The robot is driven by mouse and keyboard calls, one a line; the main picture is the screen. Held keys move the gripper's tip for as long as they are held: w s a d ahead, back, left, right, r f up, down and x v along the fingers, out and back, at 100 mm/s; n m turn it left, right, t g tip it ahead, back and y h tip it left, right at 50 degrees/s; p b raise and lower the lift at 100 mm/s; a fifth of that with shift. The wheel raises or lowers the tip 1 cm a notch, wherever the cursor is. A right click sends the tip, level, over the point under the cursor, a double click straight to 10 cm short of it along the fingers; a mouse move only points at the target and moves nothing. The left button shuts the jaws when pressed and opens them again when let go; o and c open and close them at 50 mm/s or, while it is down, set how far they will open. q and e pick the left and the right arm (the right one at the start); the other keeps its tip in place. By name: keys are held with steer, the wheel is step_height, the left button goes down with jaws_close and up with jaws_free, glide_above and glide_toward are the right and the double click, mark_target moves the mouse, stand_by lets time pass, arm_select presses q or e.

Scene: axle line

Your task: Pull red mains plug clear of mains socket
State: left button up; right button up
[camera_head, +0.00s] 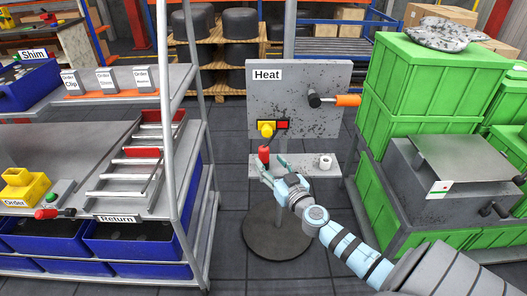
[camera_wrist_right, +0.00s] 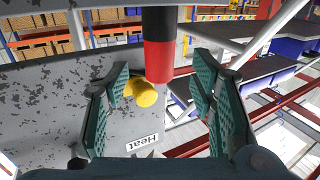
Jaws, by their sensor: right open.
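The red plug (camera_head: 264,153) stands upright at the left end of the pale ledge below the Heat panel. In the right wrist view it is a red cylinder (camera_wrist_right: 158,63) with a black part at the picture's top. My right gripper (camera_head: 269,167) is open at the plug. Its two pads (camera_wrist_right: 160,82) are spread on both sides of the red end with gaps showing. I cannot tell the mains socket apart from the ledge, nor how far the plug is seated. My left gripper is not in view.
A yellow knob (camera_head: 266,129) and a red block (camera_head: 283,125) are on the Heat panel (camera_head: 320,85) above. A white cup-like piece (camera_head: 325,162) is on the ledge's right. Green crates (camera_head: 405,85) stand right; a metal rack (camera_head: 200,120) stands left.

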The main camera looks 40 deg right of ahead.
mark_target(266, 157)
steer(key=w, duration=0.2)
steer(key=w+d, duration=0.1)
steer(key=w, duration=0.2)
steer(key=shift+w+d+r, duration=0.1)
steer(key=shift+w, duration=0.25)
steer(key=shift+s, duration=0.1)
jaws_close()
steer(key=shift+r, duration=0.1)
